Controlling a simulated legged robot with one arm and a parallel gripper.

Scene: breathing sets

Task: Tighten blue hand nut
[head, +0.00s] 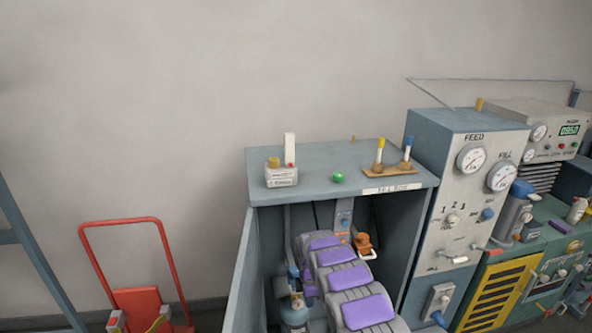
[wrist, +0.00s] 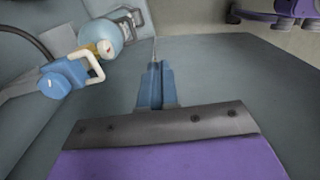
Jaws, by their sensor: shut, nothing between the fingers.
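The blue hand nut (wrist: 62,78) is at the left in the wrist view, beside a cream loop-shaped bracket (wrist: 96,68). The bracket reaches to a brass-coloured fitting on a light blue cylinder (wrist: 116,52). Whether the nut is loose or tight cannot be told. In the head view a small blue part (head: 293,272) tops a blue cylinder (head: 294,314) low in the open cabinet; it appears to be the same nut. My gripper (wrist: 156,68) is shut and empty, its blue fingers to the right of the nut and apart from it.
The grey cabinet (head: 330,160) has side walls close around the cylinder. An orange part (head: 363,243) with a white loop is farther inside. A dark hose (wrist: 28,38) passes left of the nut. A gauge panel (head: 465,190) stands to the right, a red trolley (head: 140,300) to the left.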

